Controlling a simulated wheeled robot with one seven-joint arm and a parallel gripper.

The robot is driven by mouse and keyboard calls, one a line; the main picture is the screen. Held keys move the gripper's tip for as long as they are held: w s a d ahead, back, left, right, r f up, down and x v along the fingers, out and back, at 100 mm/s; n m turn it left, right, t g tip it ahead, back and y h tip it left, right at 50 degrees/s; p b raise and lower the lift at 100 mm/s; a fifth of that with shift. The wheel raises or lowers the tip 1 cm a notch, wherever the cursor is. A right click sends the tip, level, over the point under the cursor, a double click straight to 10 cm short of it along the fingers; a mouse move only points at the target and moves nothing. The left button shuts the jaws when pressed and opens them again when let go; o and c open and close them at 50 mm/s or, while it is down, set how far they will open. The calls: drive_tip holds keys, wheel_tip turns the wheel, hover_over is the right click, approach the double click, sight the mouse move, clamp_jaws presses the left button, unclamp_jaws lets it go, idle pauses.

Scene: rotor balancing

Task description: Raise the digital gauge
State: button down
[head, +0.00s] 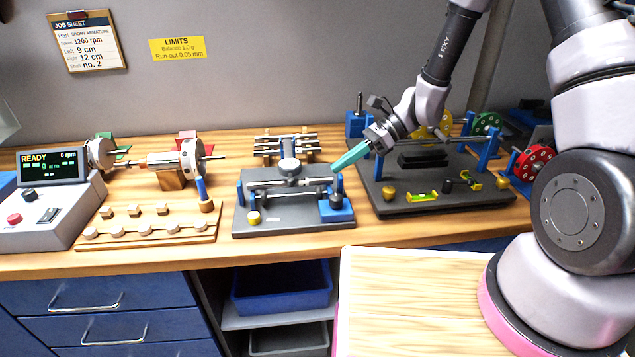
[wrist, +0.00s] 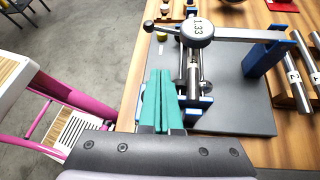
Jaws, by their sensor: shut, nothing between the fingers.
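The digital gauge (head: 290,167) is a round grey dial on a horizontal arm. It sits over a metal shaft on a dark base plate (head: 262,216) with blue supports. In the wrist view the gauge (wrist: 197,29) reads what looks like 1.33, and its arm runs right to a blue post (wrist: 266,57). My gripper (head: 337,167) has teal fingers that are shut and empty. In the head view the tips are just right of the gauge, by the shaft's right end. In the wrist view the gripper (wrist: 165,72) is beside the shaft; I cannot tell whether it touches anything.
Several shafts lie on a rack (head: 287,146) behind the gauge fixture. A balancing stand with a dark base (head: 430,203) and coloured discs stands to the right. A wooden tray of weights (head: 146,236) and a display unit reading READY (head: 48,195) are to the left.

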drive_tip(key=shift+s+a+f+m, duration=0.15)
drive_tip(key=shift+f+m, duration=0.15)
drive_tip(key=shift+f, duration=0.3)
drive_tip(key=shift+s+d+f+m, duration=0.15)
drive_tip(key=shift+f+m, duration=0.15)
drive_tip(key=shift+f, duration=0.25)
drive_tip(key=shift+s+a+f+y, duration=0.2)
drive_tip(key=shift+a+f+y, duration=0.15)
drive_tip(key=shift+a, duration=0.15)
drive_tip(key=x, duration=0.8)
drive_tip(key=shift+a+f, duration=0.1)
drive_tip(key=shift+f, duration=0.05)
drive_tip(key=r, duration=0.1)
drive_tip(key=a+r, duration=0.1)
drive_tip(key=shift+w+a+r, duration=0.1)
drive_tip(key=shift+w+r, duration=0.1)
drive_tip(key=shift+r, duration=0.15)
drive_tip(key=shift+w+a+r, duration=0.1)
drive_tip(key=shift+r, duration=0.35)
drive_tip(key=shift+r, duration=0.15)
